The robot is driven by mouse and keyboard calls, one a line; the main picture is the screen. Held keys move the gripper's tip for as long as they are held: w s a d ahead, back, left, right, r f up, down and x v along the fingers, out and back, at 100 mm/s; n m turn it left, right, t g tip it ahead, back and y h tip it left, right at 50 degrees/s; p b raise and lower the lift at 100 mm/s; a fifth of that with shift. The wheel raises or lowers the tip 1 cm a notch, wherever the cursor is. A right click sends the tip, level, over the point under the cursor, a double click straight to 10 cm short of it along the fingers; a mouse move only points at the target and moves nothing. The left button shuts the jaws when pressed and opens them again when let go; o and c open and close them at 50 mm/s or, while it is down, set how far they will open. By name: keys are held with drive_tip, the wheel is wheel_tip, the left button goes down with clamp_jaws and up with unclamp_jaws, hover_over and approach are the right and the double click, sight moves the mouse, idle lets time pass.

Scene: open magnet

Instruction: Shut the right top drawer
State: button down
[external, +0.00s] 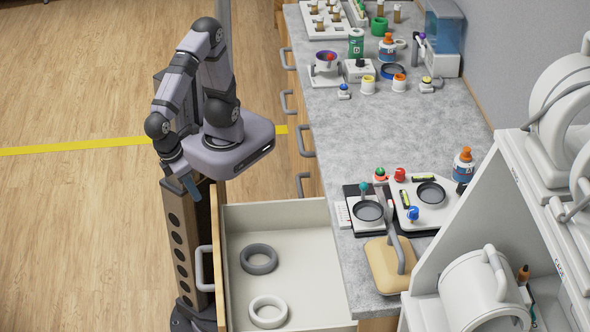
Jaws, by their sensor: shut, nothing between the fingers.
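The drawer (240,215) at the near end of the bench is pulled far out to the left. It has a wooden front with a grey bar handle (200,268) and a pale interior. A dark grey ring (259,259) and a white ring (268,312) lie flat inside it. My gripper (190,188) is shut and empty, pointing down near the far end of the drawer front, on its outer side. It appears higher than the drawer; I see no clear contact. The drawer's near end is cut off by the picture's bottom edge.
The grey bench top (400,120) holds several bottles, jars and small instruments. Scales (368,210) and a beige-based device (385,265) stand above the open drawer. Other drawers with handles (304,141) look closed. White equipment (480,290) fills the right. The wooden floor (70,230) at left is clear.

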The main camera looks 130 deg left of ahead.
drive_tip(key=s+d+m+t, duration=0.1)
drive_tip(key=s+d+m, duration=0.25)
drive_tip(key=s, duration=0.25)
wheel_tip(320, 180, down, 12)
drive_tip(key=r, duration=0.1)
drive_tip(key=w+a+f, duration=0.5)
drive_tip(key=w+f, duration=0.1)
drive_tip(key=f, duration=0.3)
drive_tip(key=shift+a+f+m+p, duration=0.3)
drive_tip(key=shift+a+f+m, duration=0.05)
drive_tip(key=shift+f, duration=0.05)
drive_tip(key=w+a+b, duration=0.2)
drive_tip(key=w+a, duration=2.3)
drive_tip(key=shift+w+a, duration=0.4)
drive_tip(key=shift+r, duration=0.15)
